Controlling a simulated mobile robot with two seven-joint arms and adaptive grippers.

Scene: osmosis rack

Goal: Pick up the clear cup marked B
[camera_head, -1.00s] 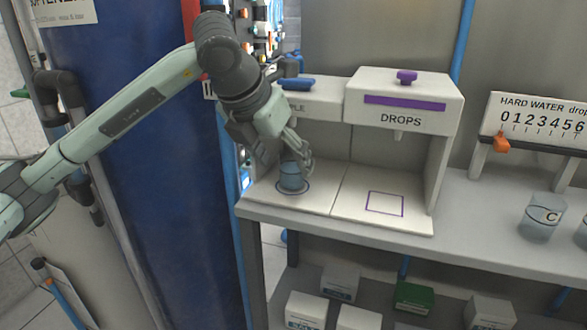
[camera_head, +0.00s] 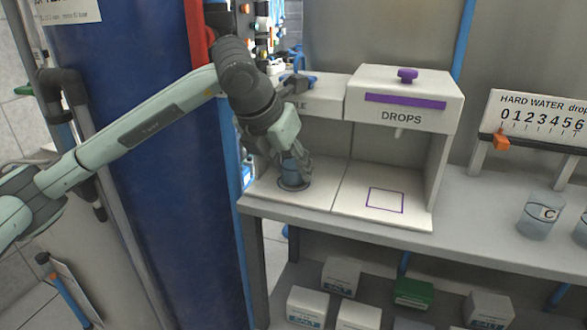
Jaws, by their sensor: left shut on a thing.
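My left gripper reaches down from above and is shut on this cup, which appears to be still at the bay floor. My right gripper is not in view.
The right bay, under the DROPS box (camera_head: 400,98), is empty with a purple square outline. A clear cup marked C (camera_head: 541,218) stands on the grey counter (camera_head: 470,215) at right, with another cut off beside it. Cartons (camera_head: 308,306) sit on the lower shelf.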

